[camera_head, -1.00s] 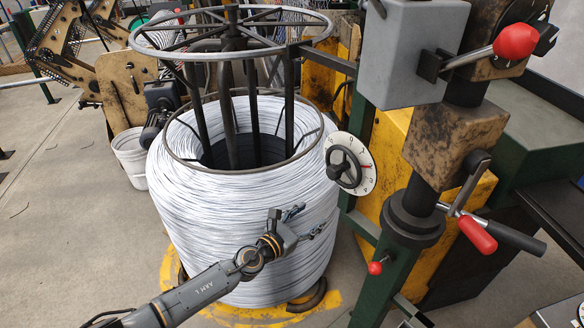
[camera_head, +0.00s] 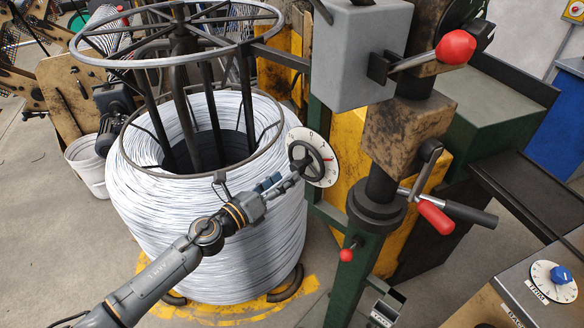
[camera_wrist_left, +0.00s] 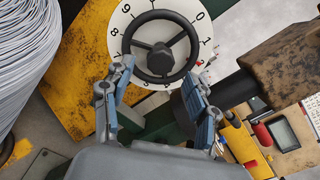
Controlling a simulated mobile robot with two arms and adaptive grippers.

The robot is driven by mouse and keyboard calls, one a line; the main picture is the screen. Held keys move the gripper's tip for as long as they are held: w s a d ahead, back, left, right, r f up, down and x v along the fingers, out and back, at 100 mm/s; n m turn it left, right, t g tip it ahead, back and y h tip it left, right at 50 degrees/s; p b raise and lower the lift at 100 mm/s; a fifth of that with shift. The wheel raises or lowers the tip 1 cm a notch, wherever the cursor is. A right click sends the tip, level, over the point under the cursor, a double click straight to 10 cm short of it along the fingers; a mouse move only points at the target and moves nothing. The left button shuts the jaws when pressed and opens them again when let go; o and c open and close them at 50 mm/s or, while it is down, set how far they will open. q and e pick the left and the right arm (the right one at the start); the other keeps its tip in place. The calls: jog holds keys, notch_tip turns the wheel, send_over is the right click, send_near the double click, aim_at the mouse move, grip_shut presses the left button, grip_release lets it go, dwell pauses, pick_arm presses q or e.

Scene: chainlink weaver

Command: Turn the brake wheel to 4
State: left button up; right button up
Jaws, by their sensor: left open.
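The brake wheel (camera_head: 304,162) is a small black spoked handwheel in front of a white numbered dial (camera_head: 324,176). It stands upright at the right side of the wire coil. In the left wrist view the wheel (camera_wrist_left: 160,60) shows face-on, top middle, with the dial (camera_wrist_left: 118,22) behind it. Which number it stands at cannot be read surely. My left gripper (camera_head: 284,181) is open and empty, just left of and below the wheel. In the left wrist view its blue-padded fingers (camera_wrist_left: 160,90) stand either side of the wheel's lower part; contact cannot be told. My right gripper is not in view.
A big coil of white wire (camera_head: 205,240) stands left of the wheel, a ring frame above it. Right of the wheel are a grey box (camera_head: 358,58), a red-ball lever (camera_head: 455,47) and a red-handled crank (camera_head: 435,218). A blue-knobbed dial (camera_head: 560,275) is at lower right.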

pick_arm(q)
jog(key=n+p, duration=0.1)
jog(key=n, duration=0.2)
jog(key=n+p, duration=0.1)
jog(key=n, duration=0.2)
jog(key=r+n+p, duration=0.1)
jog(key=n, duration=0.3)
jog(key=shift+p, duration=0.4)
jog(key=n+p, duration=0.5)
jog(key=n, duration=0.6)
jog(key=shift+f, duration=0.1)
jog(key=shift+f+n+p, duration=0.1)
jog(key=shift+n+p, duration=0.4)
jog(key=shift+n, duration=0.7)
jog(key=n, duration=0.4)
jog(key=shift+f+n+p, duration=0.15)
jog(key=shift+n+p, duration=0.15)
jog(key=shift+p, duration=0.1)
jog(key=n, duration=0.6)
jog(key=shift+f, duration=0.1)
jog(key=shift+n, duration=0.7)
jog(key=b+x, duration=0.3)
jog(key=x, duration=0.1)
